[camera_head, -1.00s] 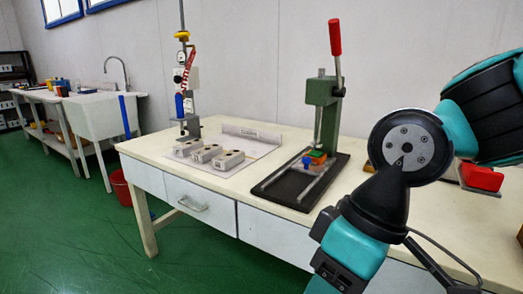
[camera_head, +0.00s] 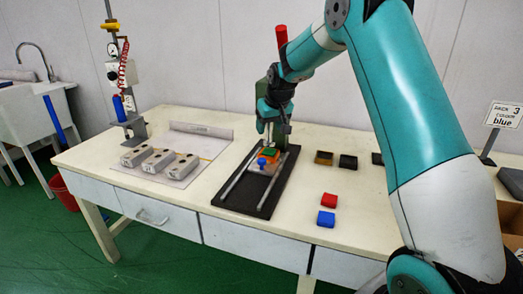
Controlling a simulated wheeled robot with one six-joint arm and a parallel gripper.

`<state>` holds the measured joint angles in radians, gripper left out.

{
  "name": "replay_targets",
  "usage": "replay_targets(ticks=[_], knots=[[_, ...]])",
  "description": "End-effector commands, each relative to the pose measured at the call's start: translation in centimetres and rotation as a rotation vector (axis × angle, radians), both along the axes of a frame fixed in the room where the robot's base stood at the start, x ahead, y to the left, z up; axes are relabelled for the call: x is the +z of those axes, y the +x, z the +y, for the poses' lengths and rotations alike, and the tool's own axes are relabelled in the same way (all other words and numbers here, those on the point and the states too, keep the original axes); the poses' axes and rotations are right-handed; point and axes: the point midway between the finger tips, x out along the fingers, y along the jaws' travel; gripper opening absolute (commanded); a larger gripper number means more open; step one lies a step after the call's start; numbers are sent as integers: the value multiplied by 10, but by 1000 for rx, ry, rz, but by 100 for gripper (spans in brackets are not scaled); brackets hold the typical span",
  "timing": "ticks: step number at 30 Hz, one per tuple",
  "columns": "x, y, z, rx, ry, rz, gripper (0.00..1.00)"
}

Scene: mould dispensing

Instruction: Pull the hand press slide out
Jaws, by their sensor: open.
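The hand press (camera_head: 268,84) stands on the table with its green column partly hidden behind my arm; its red lever handle (camera_head: 281,36) shows above. Its black base (camera_head: 232,197) carries two metal rails (camera_head: 276,188). The slide (camera_head: 257,169) sits between the rails near the column, with a green and orange block (camera_head: 271,152) on it and a blue knob (camera_head: 262,162) at its front. My gripper (camera_head: 266,128) points down just above and behind the block, in front of the press column. It is open, and its fingertips are small and hard to make out.
A red block (camera_head: 329,200) and a blue block (camera_head: 326,219) lie right of the press. A brown block (camera_head: 324,158) and a black block (camera_head: 347,161) lie farther back. Grey moulds (camera_head: 158,161) stand left. A sign (camera_head: 503,115) reads "pack 3 colour blue". The table front is clear.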

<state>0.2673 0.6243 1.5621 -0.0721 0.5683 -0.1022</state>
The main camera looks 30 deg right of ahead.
Motion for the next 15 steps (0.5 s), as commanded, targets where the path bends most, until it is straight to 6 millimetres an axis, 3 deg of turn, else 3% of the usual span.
replay_targets(ticks=[5, 15], knots=[[-17, 9, -7, -10, -3, 0, 60], [-86, 36, -10, -9, -3, 2, 60]])
